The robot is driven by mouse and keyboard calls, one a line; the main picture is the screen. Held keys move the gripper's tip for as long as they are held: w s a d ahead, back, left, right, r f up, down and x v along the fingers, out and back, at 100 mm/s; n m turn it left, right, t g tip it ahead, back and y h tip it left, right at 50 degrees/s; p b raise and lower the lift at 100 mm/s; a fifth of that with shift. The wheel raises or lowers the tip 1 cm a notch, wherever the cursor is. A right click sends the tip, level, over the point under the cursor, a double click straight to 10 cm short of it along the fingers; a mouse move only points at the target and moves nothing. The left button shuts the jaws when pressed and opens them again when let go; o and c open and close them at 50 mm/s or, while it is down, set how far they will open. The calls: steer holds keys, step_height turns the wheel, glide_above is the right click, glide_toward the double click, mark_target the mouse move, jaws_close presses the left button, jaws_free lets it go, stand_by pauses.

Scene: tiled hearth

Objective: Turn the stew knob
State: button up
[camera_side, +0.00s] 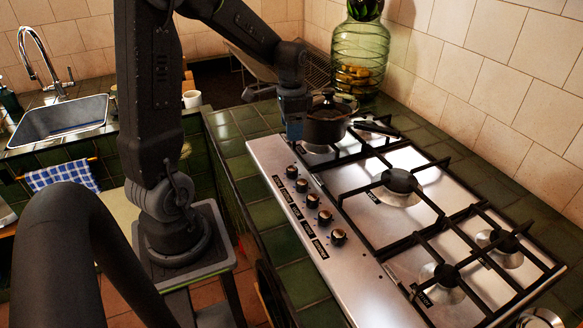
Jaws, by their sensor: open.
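A row of several black knobs runs along the left front edge of the steel gas hob (375,290), including a far knob (291,172), a middle knob (312,200) and a near knob (338,237). Each has a small dark label beside it; the print is too small to tell which one is the stew knob. My gripper (294,133) points down at the far left corner of the hob, above and behind the far knob and apart from it. It is open, with no object visible in it; its fingers show only partly.
A dark lidded pot (326,127) stands on the far burner, close to the right of my gripper. Black grates (397,182) cover the hob. A green glass jar (360,52) stands behind. A sink (60,119) and checked towel (62,174) are at left.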

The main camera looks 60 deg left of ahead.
mark_target(291, 168)
step_height(291, 168, down, 14)
steer(key=shift+r, duration=0.25)
stand_by(0.3)
steer(key=c, duration=0.9)
